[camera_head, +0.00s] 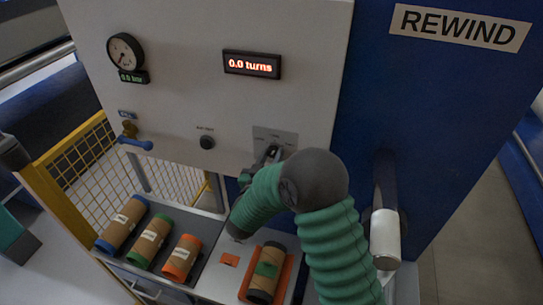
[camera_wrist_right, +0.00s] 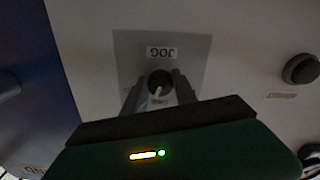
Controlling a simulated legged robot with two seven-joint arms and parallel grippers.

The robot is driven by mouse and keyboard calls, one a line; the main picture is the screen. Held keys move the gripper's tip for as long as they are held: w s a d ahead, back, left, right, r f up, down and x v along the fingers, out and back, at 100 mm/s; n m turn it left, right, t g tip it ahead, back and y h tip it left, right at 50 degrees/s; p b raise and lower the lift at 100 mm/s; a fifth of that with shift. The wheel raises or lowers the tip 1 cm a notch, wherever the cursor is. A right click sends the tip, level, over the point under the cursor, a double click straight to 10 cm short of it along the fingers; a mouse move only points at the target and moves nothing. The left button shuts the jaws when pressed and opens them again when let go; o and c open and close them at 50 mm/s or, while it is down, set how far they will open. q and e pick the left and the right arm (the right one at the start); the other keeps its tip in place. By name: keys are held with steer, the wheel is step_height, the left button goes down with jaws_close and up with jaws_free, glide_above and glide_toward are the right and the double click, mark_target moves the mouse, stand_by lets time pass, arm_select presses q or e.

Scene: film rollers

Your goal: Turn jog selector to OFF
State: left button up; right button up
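The jog selector (camera_wrist_right: 160,83) is a dark round knob with a pale pointer on a grey plate (camera_wrist_right: 193,52) marked JOG. In the wrist view the picture is upside down, and the pointer slants down and a little left. My right gripper (camera_wrist_right: 160,92) has one finger on each side of the knob; I cannot tell whether they press on it. In the head view the right gripper (camera_head: 268,156) is at the plate (camera_head: 288,138), and my arm hides part of it. A green and dark part at the left edge looks like my left gripper (camera_head: 18,240); its fingers are unclear.
A black button (camera_head: 207,142) sits left of the selector. A gauge (camera_head: 125,53), a display (camera_head: 251,65) reading 0.0 turns and a blue-handled valve (camera_head: 134,141) are on the panel. Several film rolls (camera_head: 122,223) lie below. A white-ended roller (camera_head: 384,233) stands right of my arm.

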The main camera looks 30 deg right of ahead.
steer(key=shift+a, duration=0.25)
jaws_close()
steer(key=shift+d, duration=0.1)
